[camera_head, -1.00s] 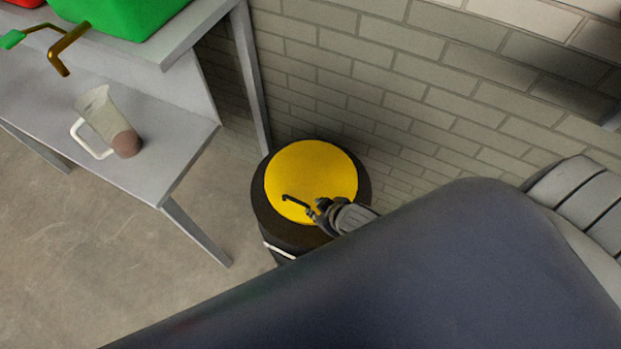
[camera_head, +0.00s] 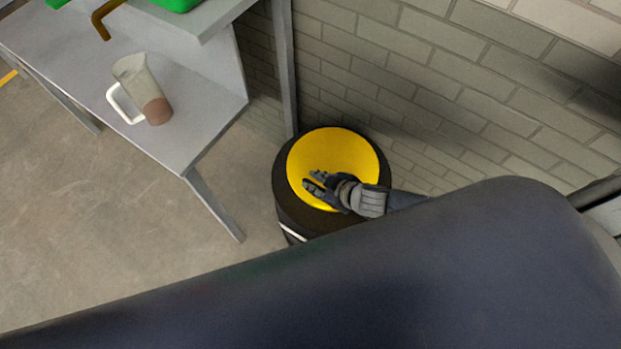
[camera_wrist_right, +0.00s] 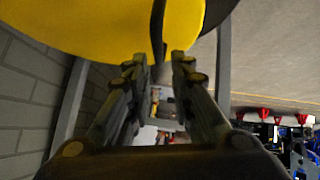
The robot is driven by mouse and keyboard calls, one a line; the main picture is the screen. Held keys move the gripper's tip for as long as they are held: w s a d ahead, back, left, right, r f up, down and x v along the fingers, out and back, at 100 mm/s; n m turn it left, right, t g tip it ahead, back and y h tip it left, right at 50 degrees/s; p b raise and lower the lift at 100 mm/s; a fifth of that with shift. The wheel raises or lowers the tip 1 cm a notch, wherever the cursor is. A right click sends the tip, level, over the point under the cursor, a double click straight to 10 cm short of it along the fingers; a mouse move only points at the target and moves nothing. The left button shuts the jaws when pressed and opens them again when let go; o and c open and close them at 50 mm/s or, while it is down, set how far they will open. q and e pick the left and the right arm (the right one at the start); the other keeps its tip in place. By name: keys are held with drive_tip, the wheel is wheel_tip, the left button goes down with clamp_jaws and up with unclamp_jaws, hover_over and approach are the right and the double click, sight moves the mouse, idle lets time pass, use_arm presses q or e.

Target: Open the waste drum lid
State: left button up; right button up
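The waste drum (camera_head: 298,212) is black and stands upright against the brick wall. Its round yellow lid (camera_head: 348,150) lies on top and looks shut. My right gripper (camera_head: 311,181) is over the left front part of the lid, its fingers apart. In the right wrist view, the yellow lid (camera_wrist_right: 95,25) fills the upper left. A dark bar (camera_wrist_right: 158,28), perhaps the lid's handle, runs down between the open fingertips (camera_wrist_right: 160,68). I cannot tell whether the fingers touch it. My left gripper is not in view.
A grey post (camera_head: 285,70) stands behind the drum. The brick wall (camera_head: 430,90) is close behind. The floor at the lower left is clear.

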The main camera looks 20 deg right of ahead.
sight(308, 181)
drive_tip(key=shift+x, duration=2.05)
clamp_jaws()
drive_tip(key=r+p, duration=0.2)
drive_tip(key=p, duration=0.1)
drive_tip(key=r+p, duration=0.1)
drive_tip(key=r, duration=0.1)
drive_tip(key=shift+w+d, duration=0.35)
drive_tip(key=shift+w+d+r+m+g+y+p, duration=0.15)
drive_tip(key=shift+r+m+g+y+p, duration=0.2)
drive_tip(key=shift+p, duration=0.3)
